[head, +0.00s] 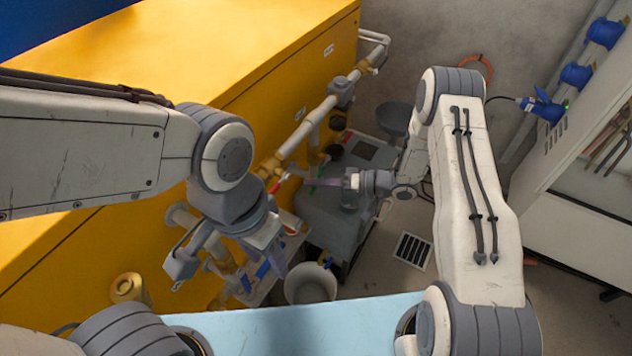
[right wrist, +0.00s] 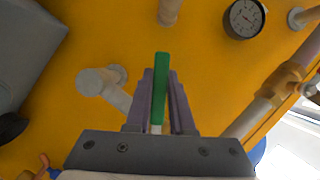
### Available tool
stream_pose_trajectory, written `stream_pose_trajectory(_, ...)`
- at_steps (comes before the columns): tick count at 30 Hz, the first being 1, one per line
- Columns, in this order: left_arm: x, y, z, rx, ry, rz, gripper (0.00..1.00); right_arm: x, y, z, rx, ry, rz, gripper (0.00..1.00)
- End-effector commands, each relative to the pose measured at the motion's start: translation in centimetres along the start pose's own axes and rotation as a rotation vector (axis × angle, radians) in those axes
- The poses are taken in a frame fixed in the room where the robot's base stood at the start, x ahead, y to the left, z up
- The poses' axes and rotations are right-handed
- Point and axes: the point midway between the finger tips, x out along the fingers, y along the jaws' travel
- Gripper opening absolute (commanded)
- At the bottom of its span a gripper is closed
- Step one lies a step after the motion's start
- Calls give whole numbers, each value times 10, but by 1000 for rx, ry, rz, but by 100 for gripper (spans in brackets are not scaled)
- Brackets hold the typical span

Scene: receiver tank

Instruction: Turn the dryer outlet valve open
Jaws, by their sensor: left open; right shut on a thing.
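My right gripper (head: 328,183) reaches in from the right beside the yellow cabinet's pipework. In the right wrist view its two purple-grey fingers (right wrist: 160,100) are shut on a green valve lever (right wrist: 160,90), whose end sticks out beyond them. In the head view only a small part of the green lever (head: 312,181) shows at the fingertips. The valve body under it is hidden. No label on this valve is readable. My left gripper (head: 278,262) is open and empty, hanging over the lower pipework near blue valve handles (head: 263,270).
The yellow cabinet (head: 200,60) carries a pale pipe (head: 310,118) along its side. A pressure gauge (right wrist: 244,18) is at upper right in the wrist view. A grey machine (head: 335,222) and white bucket (head: 310,285) stand below. A floor grate (head: 412,250) lies in clear floor.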

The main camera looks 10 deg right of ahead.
Motion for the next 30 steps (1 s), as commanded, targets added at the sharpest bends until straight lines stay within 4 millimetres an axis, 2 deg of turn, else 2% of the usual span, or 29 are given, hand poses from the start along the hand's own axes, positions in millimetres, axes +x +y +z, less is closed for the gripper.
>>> stream_pose_trajectory(5, 0, 0, 0, 0, 0, 0, 50, 0, 0, 1, 4, 0, 1, 0)
stream_pose_trajectory(6, 0, 0, 0, 0, 0, 0, 50, 0, 0, 1, 4, 0, 1, 29)
stream_pose_trajectory(8, 0, 0, 0, 0, 0, 0, 50, 0, 0, 1, 4, 0, 1, 51)
stream_pose_trajectory(17, 0, 0, 0, 0, 0, 0, 50, 0, 0, 0, 3, 0, 0, 51)
stream_pose_trajectory(20, 0, 0, 0, 0, 0, 0, 50, -6, 0, 0, 3, 2, 1, 51)
stream_pose_trajectory(23, 1, 0, 0, 0, 0, 0, 50, -20, 1, -1, 3, 4, 2, 51)
stream_pose_trajectory(30, 3, 0, 0, 0, 0, 0, 50, -68, 1, -1, 3, 6, 2, 51)
